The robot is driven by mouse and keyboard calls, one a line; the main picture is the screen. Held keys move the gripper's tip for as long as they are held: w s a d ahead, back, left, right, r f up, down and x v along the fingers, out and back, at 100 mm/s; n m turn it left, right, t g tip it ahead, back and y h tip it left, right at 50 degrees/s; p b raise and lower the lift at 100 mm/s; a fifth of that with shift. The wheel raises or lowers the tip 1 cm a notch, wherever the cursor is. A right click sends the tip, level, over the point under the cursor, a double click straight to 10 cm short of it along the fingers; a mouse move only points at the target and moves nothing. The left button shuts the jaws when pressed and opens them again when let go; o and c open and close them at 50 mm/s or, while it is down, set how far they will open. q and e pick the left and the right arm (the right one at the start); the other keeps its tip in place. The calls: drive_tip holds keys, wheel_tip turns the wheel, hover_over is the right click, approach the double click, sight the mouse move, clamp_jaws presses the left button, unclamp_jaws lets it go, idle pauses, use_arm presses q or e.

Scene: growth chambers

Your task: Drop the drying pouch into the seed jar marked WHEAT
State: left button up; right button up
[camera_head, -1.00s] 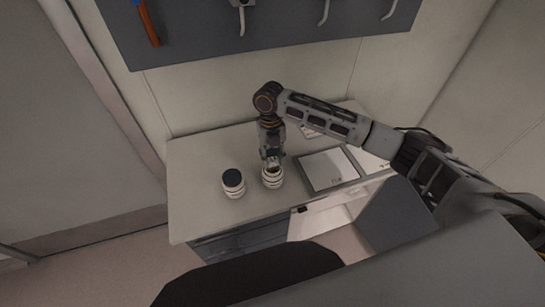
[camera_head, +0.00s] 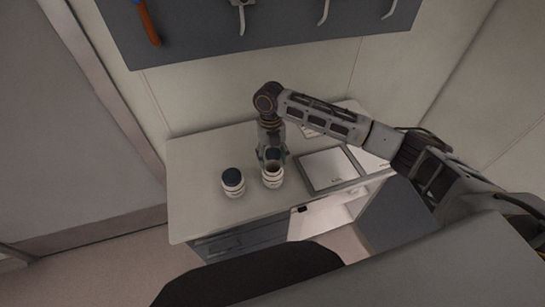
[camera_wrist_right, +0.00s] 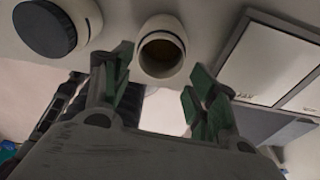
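An open white jar (camera_head: 272,179) with dark bands stands on the counter. In the right wrist view its round mouth (camera_wrist_right: 162,50) faces me, with something brownish in its shadowed inside. A second white jar (camera_head: 233,187) with a dark lid stands to its left; it also shows in the wrist view (camera_wrist_right: 57,30). I cannot read WHEAT on either jar. My right gripper (camera_head: 271,157) is just behind the open jar's mouth. Its green-padded fingers (camera_wrist_right: 155,90) are spread with nothing between them. I cannot make out the drying pouch. My left gripper is not in view.
The pale counter (camera_head: 200,150) is clear on the left. A grey-framed panel (camera_head: 328,169) lies right of the jars, with an open compartment (camera_head: 322,217) below the front edge. A dark tool board (camera_head: 270,30) hangs on the back wall.

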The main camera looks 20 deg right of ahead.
drive_tip(key=shift+r, duration=0.15)
wheel_tip(320, 180, up, 12)
drive_tip(key=w, duration=0.1)
drive_tip(key=shift+w+f, duration=0.2)
drive_tip(key=shift+w, duration=0.2)
idle(0.5)
idle(0.8)
